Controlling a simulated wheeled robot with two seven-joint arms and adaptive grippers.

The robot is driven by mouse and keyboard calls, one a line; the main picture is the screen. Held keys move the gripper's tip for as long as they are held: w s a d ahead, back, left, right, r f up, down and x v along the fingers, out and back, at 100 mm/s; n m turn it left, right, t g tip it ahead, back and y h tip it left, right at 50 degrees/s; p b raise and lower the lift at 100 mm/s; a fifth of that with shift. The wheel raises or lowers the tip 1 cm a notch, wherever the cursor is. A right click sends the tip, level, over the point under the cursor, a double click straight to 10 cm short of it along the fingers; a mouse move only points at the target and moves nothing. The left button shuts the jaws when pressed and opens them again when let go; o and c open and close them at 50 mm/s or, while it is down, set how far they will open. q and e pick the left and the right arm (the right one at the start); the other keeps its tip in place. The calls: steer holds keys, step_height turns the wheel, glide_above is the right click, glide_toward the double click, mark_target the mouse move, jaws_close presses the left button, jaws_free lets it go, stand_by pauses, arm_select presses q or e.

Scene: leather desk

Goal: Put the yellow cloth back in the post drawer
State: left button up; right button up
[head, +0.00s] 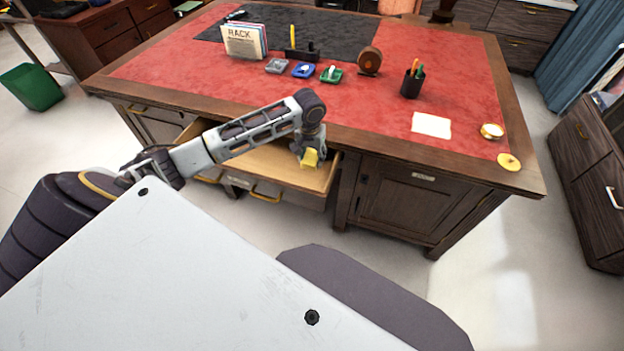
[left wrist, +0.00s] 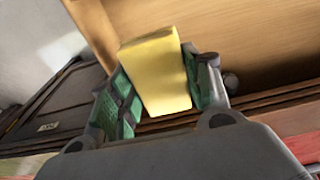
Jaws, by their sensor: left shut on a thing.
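The yellow cloth (head: 310,158) is a small folded block in my left gripper (head: 309,155). In the left wrist view the cloth (left wrist: 157,72) sits between the two green-padded fingers of the left gripper (left wrist: 160,92), which is shut on it. The post drawer (head: 285,170) is pulled out from the desk front, with a pale wooden inside and a brass handle. My left gripper and the cloth are over the right end of the open drawer. In the left wrist view the drawer's bare wood (left wrist: 245,35) lies beyond the cloth. My right gripper is not in view.
The red leather desk (head: 400,125) top overhangs the drawer closely. On it stand a pen cup (head: 413,80), a letter rack (head: 243,42), small trays (head: 303,69), a white paper (head: 431,125) and brass items (head: 492,131). A closed cupboard door (head: 415,198) is right of the drawer.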

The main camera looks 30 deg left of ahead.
arm_select(q)
steer(key=shift+f, duration=0.15)
